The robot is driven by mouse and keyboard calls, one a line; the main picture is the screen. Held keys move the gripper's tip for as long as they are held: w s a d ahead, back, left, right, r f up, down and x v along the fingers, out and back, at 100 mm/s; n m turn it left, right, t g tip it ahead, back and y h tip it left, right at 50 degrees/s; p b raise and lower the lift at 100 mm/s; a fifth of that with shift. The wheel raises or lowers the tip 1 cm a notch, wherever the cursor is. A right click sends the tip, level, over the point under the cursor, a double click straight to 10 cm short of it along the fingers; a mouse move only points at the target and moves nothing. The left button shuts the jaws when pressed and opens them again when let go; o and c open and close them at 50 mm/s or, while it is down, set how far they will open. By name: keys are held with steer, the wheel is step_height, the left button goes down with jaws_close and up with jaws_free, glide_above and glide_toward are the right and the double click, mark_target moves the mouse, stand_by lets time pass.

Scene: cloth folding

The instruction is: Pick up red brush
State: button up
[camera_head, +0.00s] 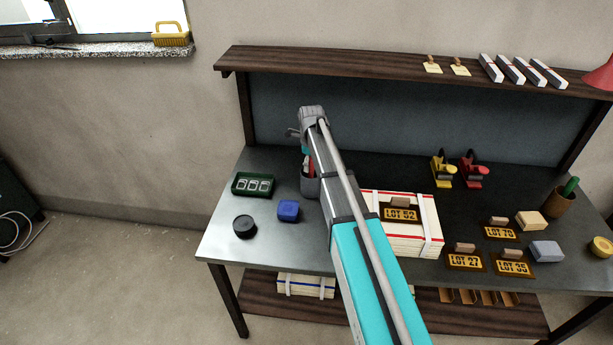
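A grey cup (310,186) stands on the workbench behind my arm. A narrow red piece (311,167) shows at its mouth, beside a blue-teal part of my wrist. It may be the red brush, but my arm covers much of it. My gripper is at the far end of my raised arm, above and behind the cup in the picture. Only a small grey part of it (294,133) shows at the left of the wrist. Its fingertips are hidden, so I cannot tell whether it is open or holds anything.
A green tray (253,184), a black round tin (244,226) and a blue block (288,210) lie left of the cup. A strapped stack (427,228) is at its right. Red (474,170) and yellow (443,171) tools stand farther back. A shelf (380,66) overhangs the bench's rear.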

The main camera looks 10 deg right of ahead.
jaws_close()
steer(key=shift+r, duration=0.15)
step_height(320, 180, up, 10)
steer(key=p, duration=1)
steer(key=shift+f, duration=0.2)
stand_by(0.6)
steer(key=shift+r, duration=0.15)
